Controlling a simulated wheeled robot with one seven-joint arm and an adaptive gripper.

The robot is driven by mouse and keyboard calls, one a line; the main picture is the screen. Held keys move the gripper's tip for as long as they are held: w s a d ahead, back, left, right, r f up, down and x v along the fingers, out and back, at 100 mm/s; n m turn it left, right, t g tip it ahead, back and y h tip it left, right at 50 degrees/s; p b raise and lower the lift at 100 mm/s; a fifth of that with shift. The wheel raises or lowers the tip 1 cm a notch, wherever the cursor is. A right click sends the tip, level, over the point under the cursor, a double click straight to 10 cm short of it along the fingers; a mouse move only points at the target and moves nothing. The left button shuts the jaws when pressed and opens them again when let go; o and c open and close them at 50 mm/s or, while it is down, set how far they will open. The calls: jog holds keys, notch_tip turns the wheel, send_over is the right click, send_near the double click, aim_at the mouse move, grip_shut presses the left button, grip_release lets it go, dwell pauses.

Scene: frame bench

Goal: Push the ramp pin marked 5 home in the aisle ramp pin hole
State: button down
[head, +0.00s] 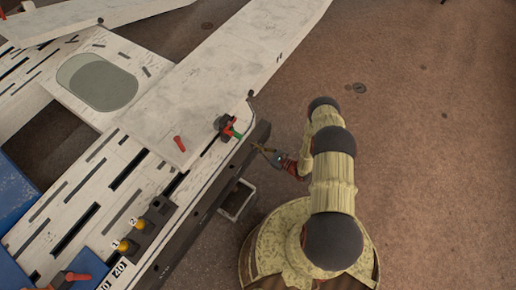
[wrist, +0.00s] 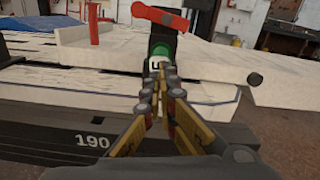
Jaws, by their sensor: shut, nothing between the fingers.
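The green ramp pin (head: 229,131) sits at the outer edge of the white frame, below a red-handled black clamp (head: 222,123). In the wrist view the green pin (wrist: 159,55) faces me and bears a white mark, partly hidden and hard to read. The clamp's red handle (wrist: 160,18) lies across above it. My gripper (head: 260,147) is shut and empty, just right of the pin in the head view. In the wrist view its closed fingertips (wrist: 157,70) are right in front of the pin; I cannot tell whether they touch. The hole and the pin's depth are hidden.
A dark rail (head: 200,205) marked 190 in the wrist view runs along the frame's edge. Yellow pins 1 (head: 122,246) and 2 (head: 139,224) stand in black blocks. A red peg (head: 179,143) stands on the white plank.

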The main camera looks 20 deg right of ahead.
jog(key=shift+x, duration=2.05)
jog(key=shift+b+x, duration=0.4)
jog(key=shift+x, duration=0.5)
jog(key=shift+s, duration=0.1)
send_near(242, 139)
jog(key=v, duration=0.6)
jog(key=shift+d+f, duration=0.2)
jog(key=shift+d, duration=0.1)
jog(key=shift+s, duration=0.1)
